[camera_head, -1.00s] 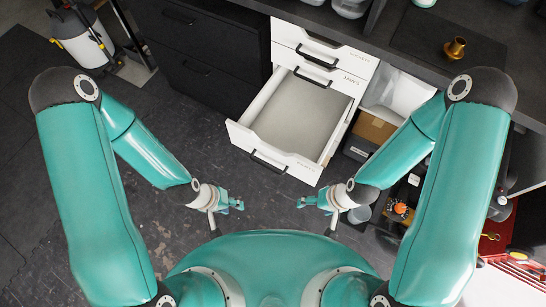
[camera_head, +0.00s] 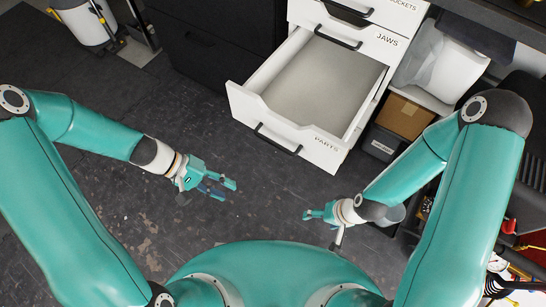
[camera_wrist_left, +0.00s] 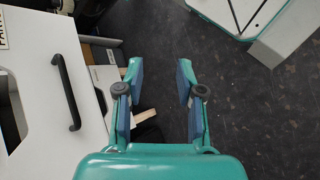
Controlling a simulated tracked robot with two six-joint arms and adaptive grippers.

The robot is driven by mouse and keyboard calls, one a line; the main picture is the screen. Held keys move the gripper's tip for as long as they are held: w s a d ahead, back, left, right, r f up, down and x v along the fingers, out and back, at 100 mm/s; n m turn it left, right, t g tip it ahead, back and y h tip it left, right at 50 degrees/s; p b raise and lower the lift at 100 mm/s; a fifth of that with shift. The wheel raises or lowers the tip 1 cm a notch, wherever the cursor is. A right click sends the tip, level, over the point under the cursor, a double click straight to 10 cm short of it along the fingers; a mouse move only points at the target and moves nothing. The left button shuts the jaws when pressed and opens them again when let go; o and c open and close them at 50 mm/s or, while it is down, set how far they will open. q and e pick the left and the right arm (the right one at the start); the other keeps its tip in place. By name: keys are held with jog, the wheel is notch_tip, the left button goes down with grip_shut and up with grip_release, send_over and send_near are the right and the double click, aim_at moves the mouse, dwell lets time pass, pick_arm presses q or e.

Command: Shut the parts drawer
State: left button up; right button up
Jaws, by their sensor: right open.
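The parts drawer (camera_head: 325,146) is white, labelled PARTS, and pulled far out of its cabinet. It looks empty, with a grey bottom. Its black bar handle (camera_head: 277,139) is on the front panel. My left gripper (camera_head: 228,187) is below and left of the drawer front in the head view, apart from it. In the left wrist view its fingers (camera_wrist_left: 160,85) are spread with nothing between them. The drawer front (camera_wrist_left: 35,110) and handle (camera_wrist_left: 66,92) lie to their left there. My right gripper (camera_head: 306,214) is open and empty, below the drawer front in the head view.
The closed JAWS drawer (camera_head: 375,40) is above the parts drawer. A cardboard box (camera_head: 403,116) and a dark bin (camera_head: 382,143) stand right of it. A dark cabinet (camera_head: 215,55) is on the left. The floor before the drawer is clear.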

pick_arm(q)
jog(key=w+a+t+h+b, duration=0.1)
jog(key=w+t+h+b, duration=0.25)
jog(key=w+b, duration=0.35)
jog(key=t+h+b, duration=0.2)
jog(key=h+b, duration=0.1)
jog(key=b, duration=0.3)
send_near(273, 142)
jog(key=b+x, duration=0.1)
jog(key=x, duration=0.2)
jog(key=b+x, duration=0.1)
jog(key=x, duration=0.2)
jog(key=b+x, duration=0.1)
jog(key=x, duration=0.3)
jog(key=shift+f, duration=0.35)
pick_arm(e)
notch_tip(273, 142, down, 19)
pick_arm(q)
grip_shut()
